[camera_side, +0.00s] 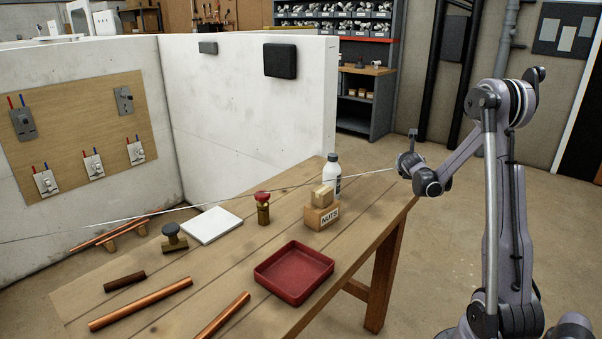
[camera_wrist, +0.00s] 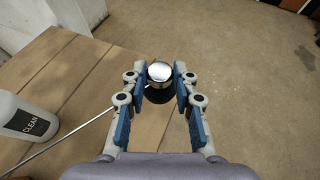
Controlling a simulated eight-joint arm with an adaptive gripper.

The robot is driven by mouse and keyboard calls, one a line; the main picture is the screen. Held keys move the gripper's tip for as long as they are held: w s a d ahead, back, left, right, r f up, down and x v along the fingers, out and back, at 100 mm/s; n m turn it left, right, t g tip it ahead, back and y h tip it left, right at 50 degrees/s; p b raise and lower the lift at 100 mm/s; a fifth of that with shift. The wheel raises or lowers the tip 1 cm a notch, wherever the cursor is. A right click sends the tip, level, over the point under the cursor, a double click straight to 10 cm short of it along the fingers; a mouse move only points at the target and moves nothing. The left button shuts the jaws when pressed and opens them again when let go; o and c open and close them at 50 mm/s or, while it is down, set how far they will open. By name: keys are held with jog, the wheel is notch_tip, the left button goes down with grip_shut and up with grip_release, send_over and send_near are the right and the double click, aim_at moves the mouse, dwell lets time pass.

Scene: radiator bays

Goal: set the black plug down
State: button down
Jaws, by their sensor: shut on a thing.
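My gripper (camera_wrist: 160,80) is shut on a round black piece with a shiny silver top, apparently the black plug (camera_wrist: 157,96). The blue-padded fingers sit on either side of it in the wrist view. In the side view my gripper (camera_side: 409,161) is above the right end of the wooden bench (camera_side: 378,203). The plug cannot be made out clearly there. In the wrist view the bench (camera_wrist: 55,75) lies below and left of the plug, with bare floor to the right.
A white bottle labelled CLEAN (camera_wrist: 25,117) stands left of my gripper. A thin pale rod or line (camera_side: 215,202) runs left from near my gripper. A NUTS box (camera_side: 320,216), red tray (camera_side: 293,272), red-topped fitting (camera_side: 263,208) and copper pipes (camera_side: 140,304) occupy the bench.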

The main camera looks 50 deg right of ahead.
jog(key=w+a+f, duration=0.1)
jog(key=w+f, duration=0.1)
jog(key=w, duration=0.1)
jog(key=w+f, duration=0.2)
jog(key=w, duration=0.2)
jog(key=w+a+f, duration=0.1)
jog(key=w+f, duration=0.2)
jog(key=w, duration=0.1)
jog(key=shift+w+a+f, duration=0.1)
jog(key=shift+a, duration=0.25)
jog(key=shift+f, duration=2.05)
jog(key=shift+f, duration=0.15)
jog(key=c, duration=1)
grip_release()
jog(key=shift+c, duration=0.2)
